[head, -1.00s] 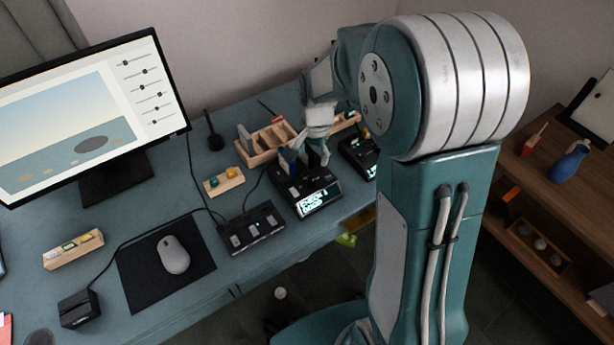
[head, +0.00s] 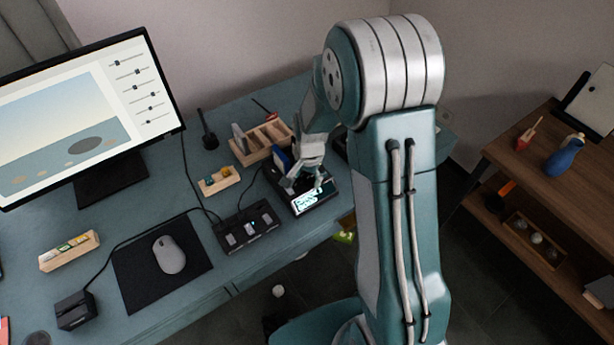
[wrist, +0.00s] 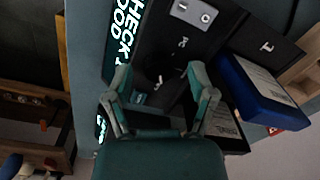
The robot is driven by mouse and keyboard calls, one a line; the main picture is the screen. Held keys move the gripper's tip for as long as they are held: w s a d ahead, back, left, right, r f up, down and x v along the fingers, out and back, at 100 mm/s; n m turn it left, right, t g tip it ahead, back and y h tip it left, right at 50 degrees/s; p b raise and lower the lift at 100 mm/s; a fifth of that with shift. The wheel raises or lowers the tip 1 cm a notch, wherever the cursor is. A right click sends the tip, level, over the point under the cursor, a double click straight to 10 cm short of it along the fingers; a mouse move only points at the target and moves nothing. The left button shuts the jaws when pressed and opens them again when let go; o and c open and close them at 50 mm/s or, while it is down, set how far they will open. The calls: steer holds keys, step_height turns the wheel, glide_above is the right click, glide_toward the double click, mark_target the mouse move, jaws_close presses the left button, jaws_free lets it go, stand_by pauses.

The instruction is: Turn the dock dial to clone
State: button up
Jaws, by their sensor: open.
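The black dock (head: 273,178) stands near the table's front right edge, with a lit screen (head: 312,202) on its front face. A blue drive stands in it; it also shows in the wrist view (wrist: 258,92). My gripper (head: 313,178) is over the dock and hides part of its top. In the wrist view my gripper (wrist: 160,80) is open, its two fingers apart above the dock's dark top (wrist: 150,35). A dark shape, possibly the dial (wrist: 158,72), lies between the fingers. Its setting and any contact cannot be made out. The screen text (wrist: 121,35) is cut off.
A black box with several keys (head: 247,229) sits left of the dock. A wooden rack (head: 262,143) and a small wooden block (head: 219,180) stand behind it. The monitor (head: 75,115), mouse (head: 169,255) and mouse pad (head: 140,284) are farther left. A shelf (head: 510,165) stands right.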

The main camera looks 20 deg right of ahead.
jaws_close()
steer(key=shift+n, duration=0.3)
steer(key=n, duration=0.5)
steer(key=shift+n, duration=0.3)
steer(key=n, duration=0.5)
steer(key=shift+n+g, duration=0.3)
jaws_free()
steer(key=shift+f, duration=0.1)
